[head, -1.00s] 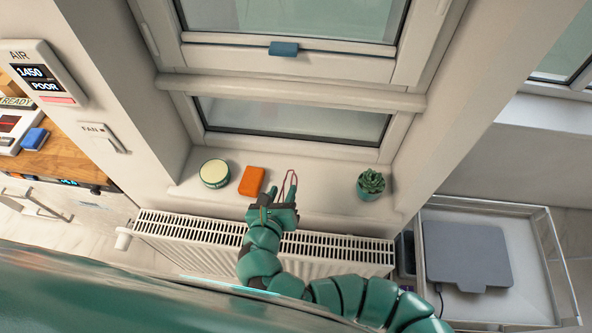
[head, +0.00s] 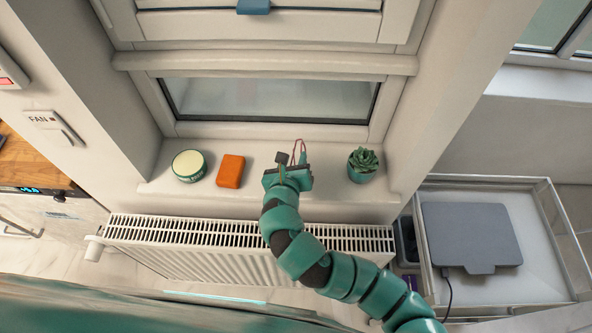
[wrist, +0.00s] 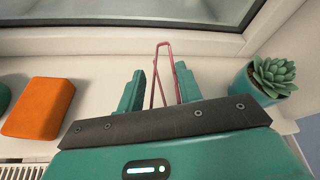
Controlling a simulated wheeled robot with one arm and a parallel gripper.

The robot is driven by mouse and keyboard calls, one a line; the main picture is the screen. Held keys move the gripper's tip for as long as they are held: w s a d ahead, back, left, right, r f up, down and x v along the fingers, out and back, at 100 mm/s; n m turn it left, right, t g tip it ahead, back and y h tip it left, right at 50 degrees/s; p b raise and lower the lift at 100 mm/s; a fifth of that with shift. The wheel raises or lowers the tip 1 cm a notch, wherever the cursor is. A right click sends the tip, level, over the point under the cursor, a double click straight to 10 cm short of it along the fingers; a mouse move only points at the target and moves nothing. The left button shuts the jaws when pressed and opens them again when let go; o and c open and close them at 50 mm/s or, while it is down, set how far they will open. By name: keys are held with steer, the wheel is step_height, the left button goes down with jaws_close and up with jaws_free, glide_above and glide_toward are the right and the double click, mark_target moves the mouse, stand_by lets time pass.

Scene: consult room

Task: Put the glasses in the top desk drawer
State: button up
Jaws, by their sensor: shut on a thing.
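The glasses show as a thin reddish-pink wire frame (head: 300,146) at the window sill. In the wrist view the frame (wrist: 171,62) rises between the two green fingers of my gripper (wrist: 160,84). In the head view my gripper (head: 292,160) is over the sill, between the orange block and the plant. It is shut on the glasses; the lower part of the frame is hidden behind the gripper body. I cannot make out the top desk drawer in these views.
On the sill (head: 330,196) stand a round green tin (head: 189,166), an orange block (head: 230,171) and a potted succulent (head: 363,164). A white radiator (head: 190,232) runs below. A wooden worktop (head: 28,165) is at left, a metal trolley (head: 545,235) with a grey slab at right.

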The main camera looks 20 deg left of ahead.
steer(key=shift+w+d+f+b, duration=0.1)
steer(key=shift+w+f+b, duration=0.2)
steer(key=shift+w+f, duration=0.35)
step_height(320, 180, down, 3)
steer(key=b, duration=0.3)
steer(key=shift+f, duration=0.2)
steer(key=shift+f, duration=0.15)
steer(key=o, duration=1)
steer(key=shift+c, duration=0.2)
